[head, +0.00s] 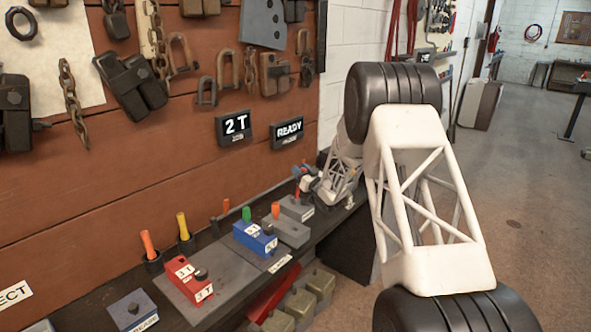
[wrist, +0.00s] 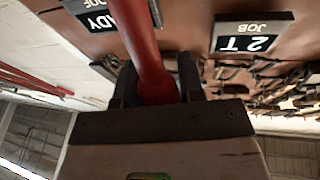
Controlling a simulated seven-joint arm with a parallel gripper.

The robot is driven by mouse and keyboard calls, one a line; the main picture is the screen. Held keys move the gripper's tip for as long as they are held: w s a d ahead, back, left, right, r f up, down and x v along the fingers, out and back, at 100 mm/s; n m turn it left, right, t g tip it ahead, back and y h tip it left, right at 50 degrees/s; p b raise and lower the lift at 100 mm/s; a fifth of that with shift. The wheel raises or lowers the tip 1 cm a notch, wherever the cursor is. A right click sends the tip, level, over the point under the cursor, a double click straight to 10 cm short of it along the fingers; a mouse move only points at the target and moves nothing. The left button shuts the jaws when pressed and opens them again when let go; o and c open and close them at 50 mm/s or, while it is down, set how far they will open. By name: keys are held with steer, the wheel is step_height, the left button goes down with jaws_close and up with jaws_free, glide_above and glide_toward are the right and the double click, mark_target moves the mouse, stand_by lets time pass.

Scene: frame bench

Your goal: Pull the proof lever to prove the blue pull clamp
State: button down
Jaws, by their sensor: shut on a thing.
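The blue pull clamp (head: 255,237) sits on a grey plate at the middle of the bench, with a green-topped peg beside it. The proof lever is the red bar (wrist: 145,40) in the wrist view, running up between my fingers. My gripper (wrist: 157,88) is shut on this bar; it also shows small at the bench's far end in the head view (head: 304,180). The lever is mostly hidden there by my gripper and arm. A lit sign reading READY (head: 288,133) hangs on the board above.
A red clamp block (head: 188,281) and a blue-grey block (head: 132,310) sit nearer on the bench. Grey blocks (head: 287,231) stand beyond the blue clamp. Orange and yellow pegs (head: 183,226) stand along the board. A "2 T" job sign (head: 234,127) hangs beside READY. Open floor lies right.

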steer(key=s+d+f+m+t+y, duration=0.1)
steer(key=s+d+f+t, duration=0.1)
steer(key=s+d+t, duration=0.2)
steer(key=shift+s+d+f+m+t, duration=0.15)
steer(key=shift+f+m+t, duration=0.05)
steer(key=shift+m+t, duration=0.2)
stand_by(0.4)
steer(key=c, duration=0.7)
jaws_free()
steer(key=shift+c, duration=0.2)
steer(key=v, duration=0.7)
steer(key=shift+s+d+f, duration=0.2)
steer(key=shift+f, duration=0.1)
